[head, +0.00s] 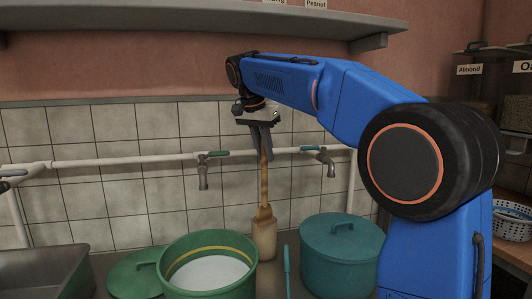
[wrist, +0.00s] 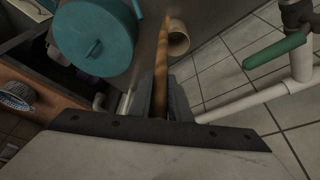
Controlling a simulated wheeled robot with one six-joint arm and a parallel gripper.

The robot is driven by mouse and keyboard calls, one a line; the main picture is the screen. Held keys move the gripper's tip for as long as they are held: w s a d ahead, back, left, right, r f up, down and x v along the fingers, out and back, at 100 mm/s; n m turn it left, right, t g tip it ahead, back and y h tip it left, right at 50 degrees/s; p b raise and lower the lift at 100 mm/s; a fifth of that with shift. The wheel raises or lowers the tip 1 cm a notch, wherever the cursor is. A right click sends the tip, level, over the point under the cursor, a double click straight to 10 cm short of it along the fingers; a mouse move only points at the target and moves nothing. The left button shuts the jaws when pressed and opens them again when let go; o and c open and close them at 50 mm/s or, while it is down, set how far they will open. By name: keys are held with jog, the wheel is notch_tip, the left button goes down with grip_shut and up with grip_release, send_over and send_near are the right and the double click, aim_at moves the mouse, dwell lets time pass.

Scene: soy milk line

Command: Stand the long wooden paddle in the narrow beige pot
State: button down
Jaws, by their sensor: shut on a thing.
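The long wooden paddle (head: 264,182) hangs nearly upright below my gripper (head: 262,150), which is shut on its upper part. The paddle also runs out from between the jaws in the wrist view (wrist: 161,62). The narrow beige pot (head: 264,240) stands on the counter under the paddle. In the head view the paddle's lower end overlaps the pot's top. In the wrist view the pot (wrist: 179,44) shows its round mouth just right of the paddle's far part. I cannot tell whether the paddle's lower end is inside the mouth or beside it.
A green pot (head: 211,286) with pale contents stands left of the beige pot, a lidded teal pot (head: 341,258) to its right. A green lid (head: 138,276) lies near the sink (head: 40,272). Taps (head: 203,175) and a white pipe run along the tiled wall behind.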

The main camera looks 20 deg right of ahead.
jog(key=shift+w+d, duration=1.1)
jog(key=shift+w, duration=3.1)
notch_tip(320, 180, down, 13)
jog(key=shift+r, duration=0.1)
jog(key=c, duration=1.6)
grip_release()
jog(key=shift+o, duration=0.2)
jog(key=v, duration=1.7)
jog(key=shift+r, duration=0.15)
jog(key=shift+s, duration=0.15)
